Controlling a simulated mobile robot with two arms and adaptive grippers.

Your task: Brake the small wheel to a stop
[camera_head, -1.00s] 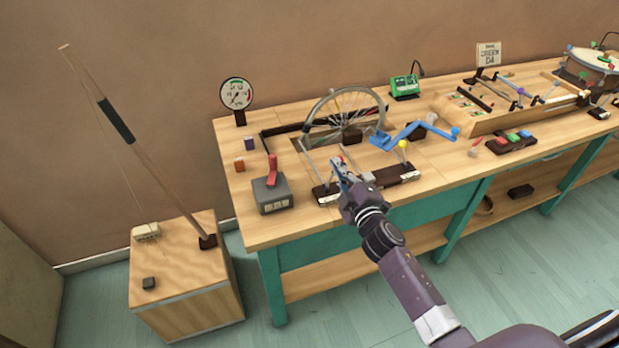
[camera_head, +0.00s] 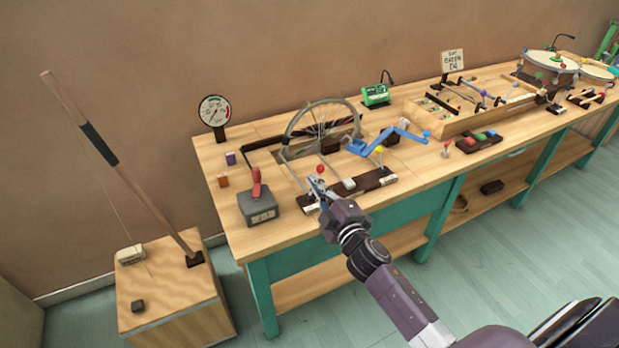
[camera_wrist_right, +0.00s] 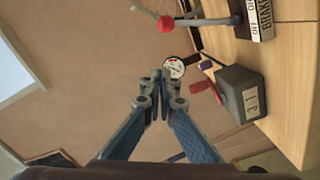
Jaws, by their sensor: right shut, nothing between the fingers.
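The small spoked wheel (camera_head: 353,108) stands upright in the left part of the bench. In front of it a dark rail (camera_head: 379,184) carries a lever with a red ball knob (camera_head: 321,169), a pale block (camera_head: 349,184) and a yellow knob (camera_head: 379,150). My right gripper (camera_head: 316,184) is shut and empty, close beside the red knob at the rail's left end. In the right wrist view, the red knob (camera_wrist_right: 165,23) on its grey rod appears beyond the shut fingertips (camera_wrist_right: 162,76); contact does not show. I cannot tell whether the wheel turns. My left gripper is out of view.
A grey box with a red lever (camera_head: 258,210) stands left of the rail. A round dial (camera_head: 214,111) stands behind it. A blue crank (camera_head: 400,132) lies right of the wheel. A leaning pole (camera_head: 120,160) stands on a wooden box at left.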

